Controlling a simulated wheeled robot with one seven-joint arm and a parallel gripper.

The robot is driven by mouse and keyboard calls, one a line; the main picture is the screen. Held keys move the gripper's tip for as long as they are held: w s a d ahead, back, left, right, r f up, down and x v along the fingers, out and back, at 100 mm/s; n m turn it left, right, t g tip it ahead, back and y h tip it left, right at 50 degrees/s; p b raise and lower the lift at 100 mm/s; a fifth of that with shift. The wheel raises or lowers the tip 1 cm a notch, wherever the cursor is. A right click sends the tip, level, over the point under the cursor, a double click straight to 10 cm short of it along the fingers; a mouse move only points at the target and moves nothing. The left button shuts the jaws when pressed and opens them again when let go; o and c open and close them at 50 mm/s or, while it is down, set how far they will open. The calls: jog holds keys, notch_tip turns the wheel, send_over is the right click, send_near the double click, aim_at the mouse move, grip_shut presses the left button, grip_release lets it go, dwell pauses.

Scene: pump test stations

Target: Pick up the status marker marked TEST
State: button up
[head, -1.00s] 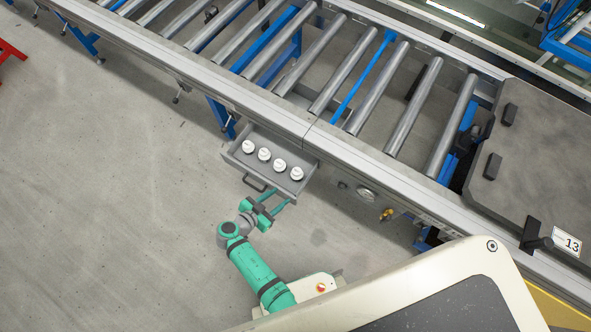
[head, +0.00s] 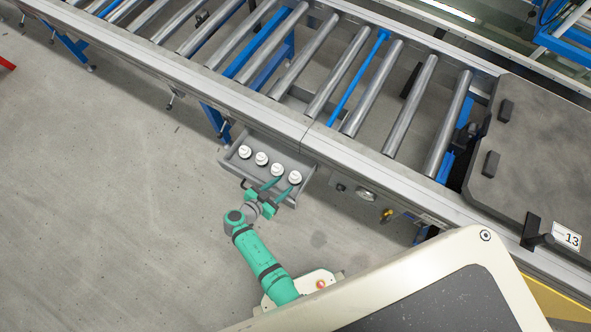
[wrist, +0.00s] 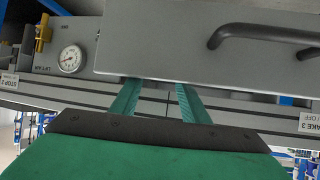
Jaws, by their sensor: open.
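Several small white round status markers stand in a row in an open grey drawer (head: 278,152) under the conveyor, the leftmost marker (head: 245,152) farthest from my gripper. I cannot read any marking, so I cannot tell which is TEST. My gripper (head: 284,186) is open and empty, its fingers reaching over the drawer's front edge beside the rightmost marker (head: 295,178). Whether they touch it is unclear. In the wrist view, the two green fingers (wrist: 157,83) show apart beside the grey drawer front (wrist: 160,40); no marker is visible there.
A dark handle (wrist: 262,36) is on the drawer front. The roller conveyor's side rail (head: 345,152) runs just behind the drawer. A pressure gauge (wrist: 70,58) and a brass fitting (wrist: 43,32) sit beside it. The floor (head: 120,220) to the left is clear.

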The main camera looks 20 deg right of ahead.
aim_at(293, 177)
jog(key=x, duration=0.6)
jog(key=shift+d, duration=0.2)
jog(key=c, duration=0.8)
